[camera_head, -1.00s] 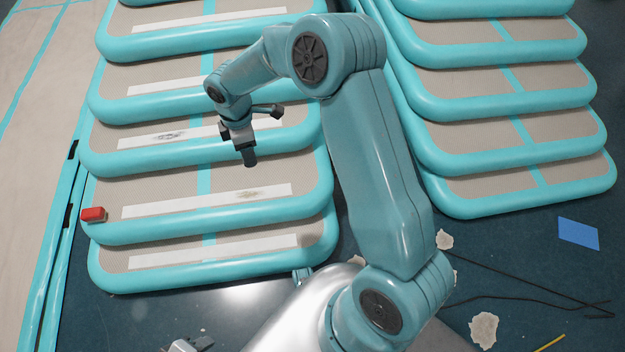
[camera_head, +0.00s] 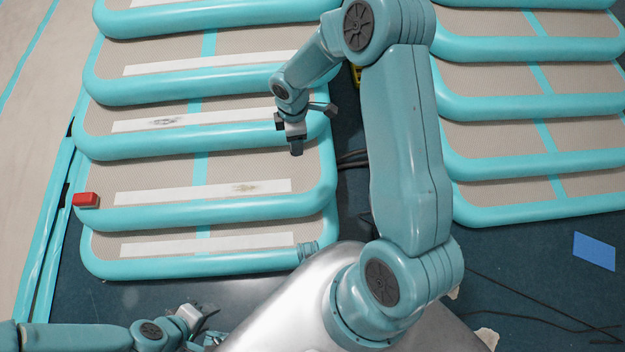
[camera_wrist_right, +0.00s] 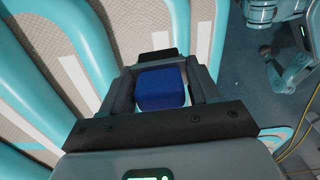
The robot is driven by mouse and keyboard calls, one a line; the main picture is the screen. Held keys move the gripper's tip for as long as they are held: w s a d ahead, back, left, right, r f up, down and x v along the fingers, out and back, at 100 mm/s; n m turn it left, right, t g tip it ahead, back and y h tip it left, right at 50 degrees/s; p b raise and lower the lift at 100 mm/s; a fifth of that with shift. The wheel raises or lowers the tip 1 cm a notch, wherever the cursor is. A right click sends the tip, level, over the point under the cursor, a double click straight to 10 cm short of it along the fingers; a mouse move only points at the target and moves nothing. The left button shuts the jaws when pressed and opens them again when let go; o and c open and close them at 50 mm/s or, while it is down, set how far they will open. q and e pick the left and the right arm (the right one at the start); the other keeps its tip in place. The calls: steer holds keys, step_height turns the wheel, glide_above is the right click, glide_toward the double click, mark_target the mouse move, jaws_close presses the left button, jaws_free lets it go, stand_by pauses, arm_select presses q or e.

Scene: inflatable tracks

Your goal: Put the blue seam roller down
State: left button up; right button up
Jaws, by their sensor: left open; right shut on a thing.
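The blue seam roller (camera_wrist_right: 162,88) shows in the right wrist view as a dark blue block between the jaws; the rest of it is hidden. My right gripper (camera_wrist_right: 160,92) is shut on it. In the head view my right gripper (camera_head: 296,146) points down above the right part of the stepped tracks, and I cannot make out the blue there. My left gripper (camera_head: 204,318) is open and empty at the lower left, over the dark floor in front of the tracks.
Teal-edged inflatable tracks (camera_head: 130,268) lie stepped at the left, with another stack (camera_head: 520,210) at the right. A red block (camera_head: 86,200) sits on the left edge. A blue sheet (camera_head: 594,251) and black cables lie on the floor, which is partly clear at the right.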

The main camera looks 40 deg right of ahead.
steer(key=shift+s+d+f, duration=0.25)
steer(key=shift+d+f, duration=0.1)
steer(key=shift+f, duration=0.05)
steer(key=shift+m, duration=0.4)
steer(key=f+b, duration=0.3)
steer(key=f, duration=0.4)
steer(key=s+d+f+b, duration=0.1)
steer(key=f+b, duration=0.2)
steer(key=f, duration=0.5)
steer(key=s+d+f+b, duration=0.1)
steer(key=f+b, duration=0.2)
steer(key=f, duration=0.4)
steer(key=shift+f, duration=0.15)
arm_select(q)
step_height(320, 180, down, 9)
steer(key=w+a, duration=0.1)
steer(key=shift+w+a+r+n+t, duration=0.15)
steer(key=shift+w+a+n+t, duration=0.05)
steer(key=shift+w+n+t, duration=0.1)
arm_select(e)
steer(key=o, duration=0.8)
steer(key=shift+f+b, duration=0.1)
steer(key=shift+b, duration=0.25)
arm_select(q)
steer(key=shift+w+f, duration=0.1)
steer(key=shift+f, duration=0.1)
arm_select(e)
steer(key=o, duration=0.5)
